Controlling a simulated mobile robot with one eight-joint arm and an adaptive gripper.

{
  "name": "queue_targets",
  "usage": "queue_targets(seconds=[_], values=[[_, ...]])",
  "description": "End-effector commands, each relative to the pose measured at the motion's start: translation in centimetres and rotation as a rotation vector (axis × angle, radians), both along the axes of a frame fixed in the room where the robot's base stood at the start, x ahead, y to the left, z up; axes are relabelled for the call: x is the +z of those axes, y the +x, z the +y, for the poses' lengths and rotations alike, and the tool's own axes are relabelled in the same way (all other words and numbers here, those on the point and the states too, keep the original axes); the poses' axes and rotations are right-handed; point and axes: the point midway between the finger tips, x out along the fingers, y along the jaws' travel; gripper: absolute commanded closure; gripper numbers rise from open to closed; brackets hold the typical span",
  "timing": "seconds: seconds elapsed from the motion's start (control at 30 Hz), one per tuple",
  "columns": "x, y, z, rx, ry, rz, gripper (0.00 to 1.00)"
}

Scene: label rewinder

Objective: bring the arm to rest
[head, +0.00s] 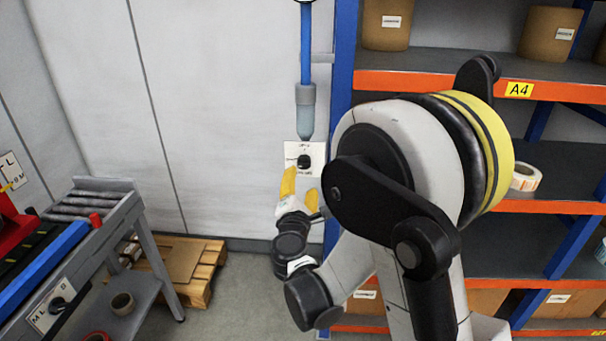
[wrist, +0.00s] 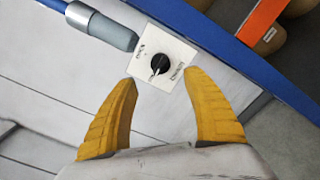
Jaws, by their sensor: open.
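My gripper (wrist: 160,82) has two yellow fingers spread apart with nothing between them in the wrist view. In the head view my gripper (head: 300,185) points up, just below a white plate with a black knob. The white plate (wrist: 178,41) carries the black knob (wrist: 160,63), which lies beyond the fingertips and looks apart from them. The knob also shows in the head view (head: 304,161). My arm is raised and bent, and its large joint hides part of the shelf. The distance from the fingers to the plate is hard to tell.
A blue hose with a grey end (head: 306,95) hangs above the plate. A shelf rack with orange beams (head: 430,82) stands close on the right. A roller conveyor (head: 95,200) and a wooden pallet (head: 205,270) are at the left. Bare floor (head: 240,305) shows between.

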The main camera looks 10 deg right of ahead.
Motion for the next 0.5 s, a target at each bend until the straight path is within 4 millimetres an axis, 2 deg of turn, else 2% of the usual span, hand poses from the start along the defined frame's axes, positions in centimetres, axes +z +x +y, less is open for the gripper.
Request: queue_targets(seconds=[0.13,0.5], values=[[0.01,-0.98,0.32,0.0,0.0,0.0,0.41],[0.21,-1.21,-0.02,-0.007,0.025,0.002,0.41]])
